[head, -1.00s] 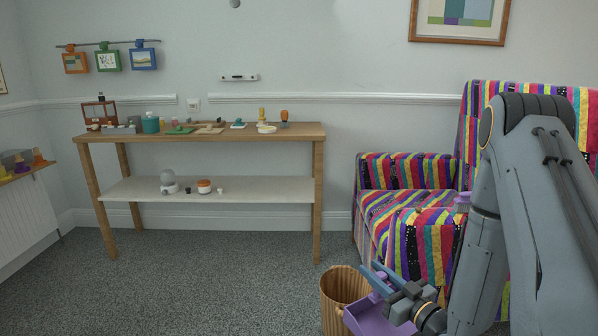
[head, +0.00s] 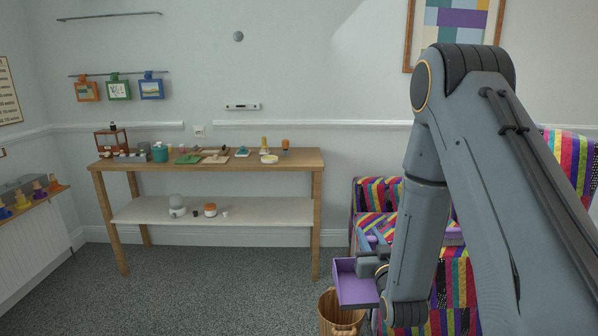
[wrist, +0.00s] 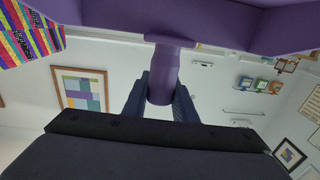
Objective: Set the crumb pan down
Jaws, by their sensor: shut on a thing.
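The crumb pan (head: 356,287) is a purple, shallow, open-fronted pan in the head view, held in the air just above and partly in front of the wicker basket. Its underside or rim (wrist: 230,28) fills the top of the wrist view, with its round purple handle (wrist: 163,78) reaching down between the fingers. My gripper (head: 374,242) is shut on this handle. The fingers show on both sides of the handle in the wrist view (wrist: 161,100). My arm hides part of the armchair.
A wicker basket (head: 338,317) stands on the floor below the pan. A wooden table (head: 235,160) with craft items stands at the wall. Grey carpet (head: 215,280) is clear at left.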

